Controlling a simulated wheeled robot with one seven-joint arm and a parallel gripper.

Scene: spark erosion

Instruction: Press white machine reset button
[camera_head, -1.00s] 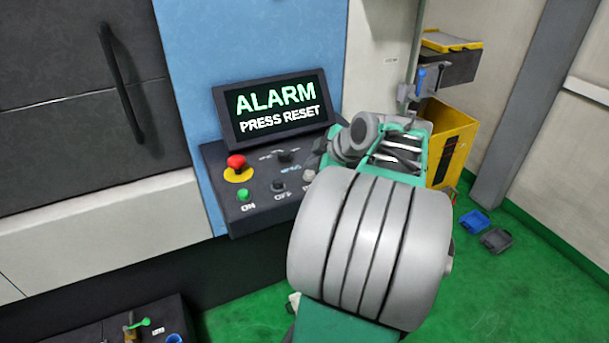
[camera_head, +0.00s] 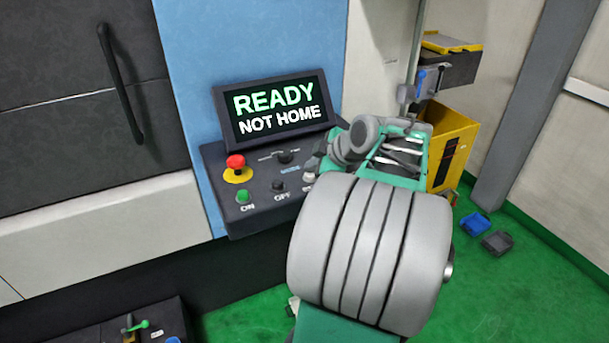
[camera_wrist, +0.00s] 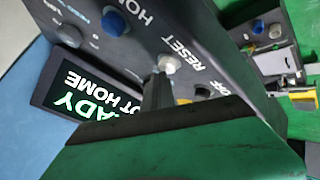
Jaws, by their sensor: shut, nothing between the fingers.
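The white reset button (camera_wrist: 168,64) sits beside the RESET label in the wrist view. In the head view its pale edge (camera_head: 309,177) shows next to my arm, which hides most of that end of the panel. My gripper (camera_wrist: 160,78) is shut and empty, with its narrow dark tip at the white button; I cannot tell whether it still touches it. The screen (camera_head: 277,110) above the control panel (camera_head: 262,205) reads READY NOT HOME.
A red emergency stop (camera_head: 236,162), a green ON button (camera_head: 243,197) and a black OFF button (camera_head: 278,186) share the panel. A blue button (camera_wrist: 114,22) lies near the HOME label. A yellow bin (camera_head: 452,140) stands at the right.

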